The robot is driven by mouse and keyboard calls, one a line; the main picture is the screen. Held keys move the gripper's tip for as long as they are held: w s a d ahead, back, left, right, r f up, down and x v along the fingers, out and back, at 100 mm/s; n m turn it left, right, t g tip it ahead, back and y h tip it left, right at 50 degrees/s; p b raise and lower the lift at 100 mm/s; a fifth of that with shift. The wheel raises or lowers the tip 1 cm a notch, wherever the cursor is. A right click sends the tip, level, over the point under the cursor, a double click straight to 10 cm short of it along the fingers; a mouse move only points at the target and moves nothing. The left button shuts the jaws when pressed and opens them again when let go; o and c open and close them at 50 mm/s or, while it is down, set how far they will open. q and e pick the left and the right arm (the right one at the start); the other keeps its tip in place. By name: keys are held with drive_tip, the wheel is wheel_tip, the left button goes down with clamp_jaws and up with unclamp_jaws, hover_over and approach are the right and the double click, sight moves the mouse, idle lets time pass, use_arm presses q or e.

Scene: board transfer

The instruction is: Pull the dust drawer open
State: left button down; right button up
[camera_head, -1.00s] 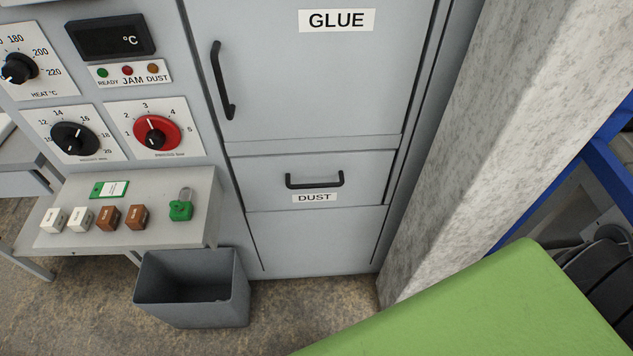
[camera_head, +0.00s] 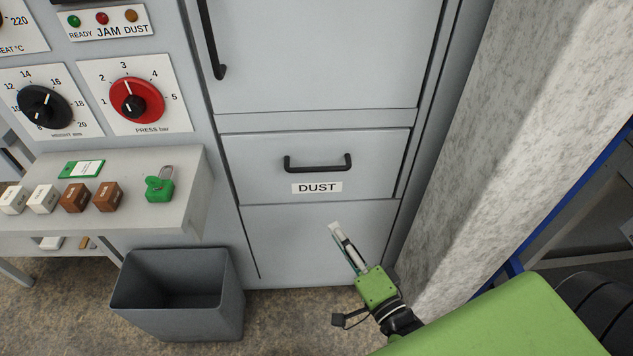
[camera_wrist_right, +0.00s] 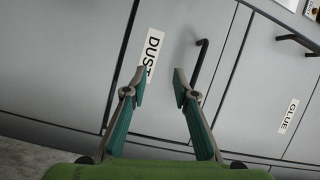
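The dust drawer (camera_head: 260,178) is a grey front with a black bar handle (camera_head: 318,168) and a white DUST label (camera_head: 317,188) below it. The drawer front looks flush with the cabinet. My right gripper (camera_head: 338,233) is below and slightly right of the handle, apart from it. In the right wrist view the gripper (camera_wrist_right: 157,75) has its two fingers spread with nothing between them. The handle (camera_wrist_right: 199,63) shows there beyond the right fingertip, and the label (camera_wrist_right: 151,55) beyond the gap. My left gripper is not in view.
A grey bin (camera_head: 178,295) stands on the floor left of the lower panel. A shelf (camera_head: 150,215) above it bears small blocks and a green padlock (camera_head: 160,187). A rough pale pillar (camera_head: 500,130) rises close on the right. The space before the drawer is clear.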

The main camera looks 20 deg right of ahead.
sight(317, 169)
wheel_tip(317, 169, up, 7)
drive_tip(key=m+t, duration=0.2)
drive_tip(key=m, duration=0.1)
drive_tip(key=shift+n, duration=0.3)
drive_tip(key=w, duration=0.4)
drive_tip(key=w+r, duration=0.1)
drive_tip(key=w, duration=0.4)
drive_tip(key=w+r, duration=0.1)
drive_tip(key=w, duration=0.3)
drive_tip(key=shift+w+r+b, duration=0.15)
drive_tip(key=shift+b, duration=0.2)
clamp_jaws()
